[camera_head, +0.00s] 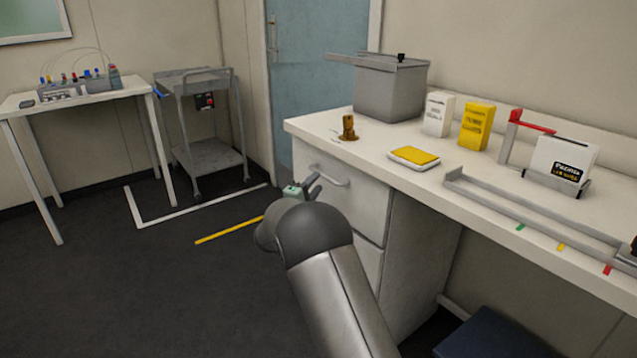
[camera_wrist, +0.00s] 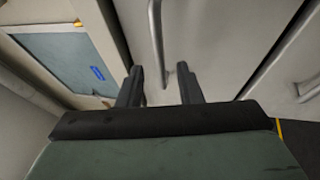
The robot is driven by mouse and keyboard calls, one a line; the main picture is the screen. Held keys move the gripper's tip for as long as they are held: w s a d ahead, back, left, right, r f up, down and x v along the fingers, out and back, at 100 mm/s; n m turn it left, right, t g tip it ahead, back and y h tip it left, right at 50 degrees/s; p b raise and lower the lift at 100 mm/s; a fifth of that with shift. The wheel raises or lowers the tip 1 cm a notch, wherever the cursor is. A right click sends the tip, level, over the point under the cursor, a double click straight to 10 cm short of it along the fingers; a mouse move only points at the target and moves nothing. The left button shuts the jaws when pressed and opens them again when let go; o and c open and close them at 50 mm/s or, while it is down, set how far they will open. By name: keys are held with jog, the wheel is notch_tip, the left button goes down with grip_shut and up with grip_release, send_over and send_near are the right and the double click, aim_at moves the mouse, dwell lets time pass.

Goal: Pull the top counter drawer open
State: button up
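The top counter drawer (camera_head: 345,198) looks closed, flush in the white cabinet under the counter. Its grey bar handle (camera_head: 329,176) is beside my gripper (camera_head: 312,184) in the head view. In the wrist view my gripper (camera_wrist: 160,70) has its two dark fingers apart with nothing clamped. The handle (camera_wrist: 156,40) runs down from the top edge, and its lower end shows between the fingers. I cannot tell whether the fingers touch it or how far they are from it. The drawer front (camera_wrist: 215,45) fills the middle right. My arm hides part of the cabinet in the head view.
Another drawer (camera_head: 369,264) is below. The countertop (camera_head: 375,155) holds a grey bin (camera_head: 390,90), a brown object (camera_head: 348,127), a yellow-topped tray (camera_head: 414,158) and boxes. A cart (camera_head: 212,155) and side table (camera_head: 75,95) stand left. Floor before the cabinet is clear.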

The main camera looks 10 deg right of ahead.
jog(key=shift+x, duration=1.35)
grip_shut()
